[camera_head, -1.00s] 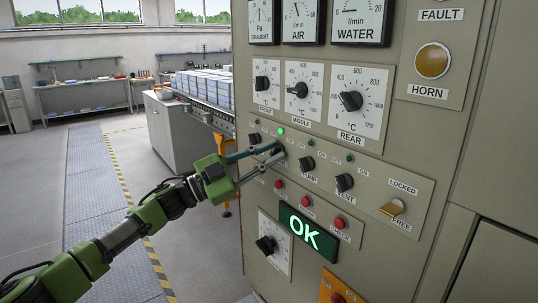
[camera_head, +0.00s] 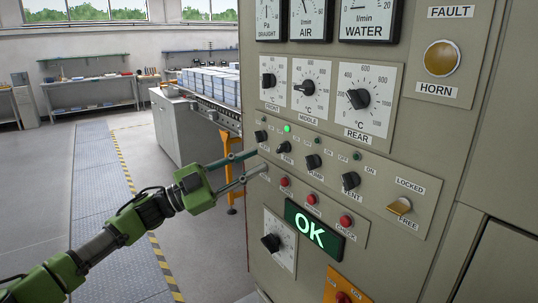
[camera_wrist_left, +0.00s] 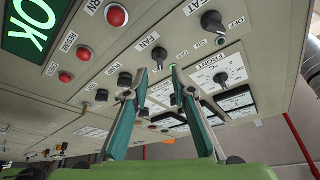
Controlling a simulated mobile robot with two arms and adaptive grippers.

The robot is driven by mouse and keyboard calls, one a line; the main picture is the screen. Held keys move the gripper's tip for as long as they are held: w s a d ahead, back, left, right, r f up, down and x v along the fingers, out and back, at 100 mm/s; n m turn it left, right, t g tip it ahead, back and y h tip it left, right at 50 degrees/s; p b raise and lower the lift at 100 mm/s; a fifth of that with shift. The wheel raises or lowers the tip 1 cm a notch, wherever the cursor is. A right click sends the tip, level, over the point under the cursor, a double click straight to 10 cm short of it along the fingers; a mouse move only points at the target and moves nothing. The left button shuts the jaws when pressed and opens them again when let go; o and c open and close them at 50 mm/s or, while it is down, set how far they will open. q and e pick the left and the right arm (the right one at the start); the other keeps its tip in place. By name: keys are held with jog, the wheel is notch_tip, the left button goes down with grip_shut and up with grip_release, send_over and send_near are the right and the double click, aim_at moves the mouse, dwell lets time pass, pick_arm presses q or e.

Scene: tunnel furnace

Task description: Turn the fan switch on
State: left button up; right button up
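The fan switch (camera_head: 284,147) is a black rotary knob, second from the left in the panel's switch row. It also shows in the left wrist view, beside its FAN label (camera_wrist_left: 160,55). The green lamp (camera_head: 287,128) above it is lit. My left gripper (camera_head: 260,160) is open and empty. Its fingers are spread, with the tips just left of and below the fan switch, apart from it. In the left wrist view the knob stands beyond the gap between the fingertips (camera_wrist_left: 152,84). My right gripper is not in view.
The heat switch (camera_head: 261,136) is to the left; the pump switch (camera_head: 312,161) and vent switch (camera_head: 350,180) are to the right. Red buttons (camera_head: 284,182) and a lit OK display (camera_head: 313,232) lie below. A conveyor (camera_head: 215,113) is behind. Floor at left is clear.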

pick_arm(q)
jog(key=v, duration=0.5)
jog(key=shift+s+a+f, duration=0.1)
jog(key=shift+a, duration=0.05)
